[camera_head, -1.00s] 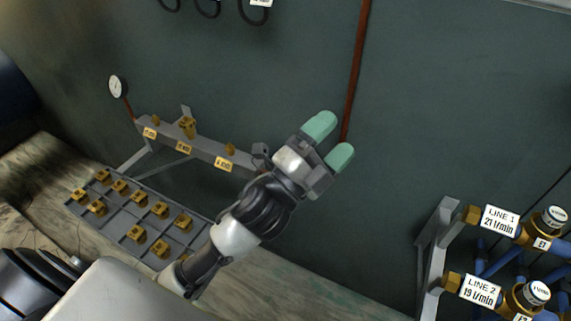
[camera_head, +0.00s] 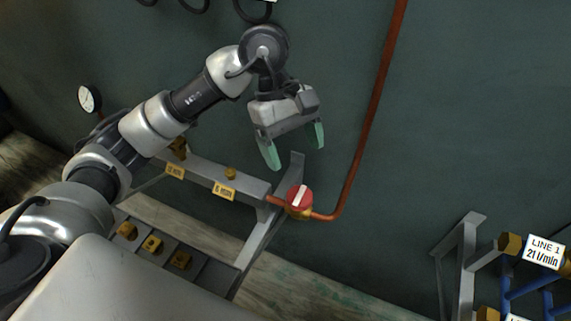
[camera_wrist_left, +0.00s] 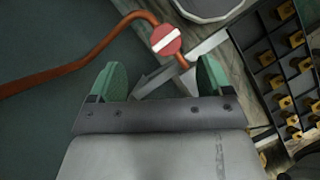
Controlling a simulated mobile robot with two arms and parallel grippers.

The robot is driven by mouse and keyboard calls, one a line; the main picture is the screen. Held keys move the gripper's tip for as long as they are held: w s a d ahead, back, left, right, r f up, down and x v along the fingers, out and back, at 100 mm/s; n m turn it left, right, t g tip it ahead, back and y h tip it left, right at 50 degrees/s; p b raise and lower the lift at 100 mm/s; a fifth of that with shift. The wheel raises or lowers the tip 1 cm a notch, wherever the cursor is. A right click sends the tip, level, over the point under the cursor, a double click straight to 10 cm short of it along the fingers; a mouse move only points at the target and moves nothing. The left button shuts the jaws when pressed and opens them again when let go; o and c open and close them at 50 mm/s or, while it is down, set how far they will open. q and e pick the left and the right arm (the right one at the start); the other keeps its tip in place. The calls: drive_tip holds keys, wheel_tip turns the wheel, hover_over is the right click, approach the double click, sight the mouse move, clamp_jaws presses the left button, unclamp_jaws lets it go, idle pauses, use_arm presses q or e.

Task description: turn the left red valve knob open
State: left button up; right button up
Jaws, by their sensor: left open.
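The red valve knob (camera_head: 300,197) with a white bar across its face sits on a copper pipe, at the right end of a grey rail. My left gripper (camera_head: 295,152) is open and empty, above the knob in the head view, with its green fingertips pointing down and apart from it. In the left wrist view the knob (camera_wrist_left: 166,40) lies beyond the gap between the two green fingers (camera_wrist_left: 160,82), a little above their tips. My right gripper is not in view.
The copper pipe (camera_head: 372,120) bends up the wall right of the knob. The grey rail (camera_head: 215,178) carries brass fittings and yellow labels. A tray of brass parts (camera_head: 152,245) lies below. A gauge (camera_head: 88,98) stands left; a LINE 1 stand (camera_head: 466,255) is right.

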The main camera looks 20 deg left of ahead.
sight(300, 195)
use_arm(q)
drive_tip(key=f, duration=0.2)
drive_tip(key=s+f+y+p, duration=0.1)
drive_tip(key=shift+d+f, duration=0.25)
drive_tip(key=x, duration=0.5)
drive_tip(key=shift+w+f+p, duration=0.1)
drive_tip(key=shift+f+p, duration=0.15)
drive_tip(key=shift+p, duration=0.1)
drive_tip(key=shift+f, duration=0.25)
drive_tip(key=shift+d+f, duration=0.1)
drive_tip(key=shift+f, duration=0.15)
drive_tip(key=c, duration=0.9)
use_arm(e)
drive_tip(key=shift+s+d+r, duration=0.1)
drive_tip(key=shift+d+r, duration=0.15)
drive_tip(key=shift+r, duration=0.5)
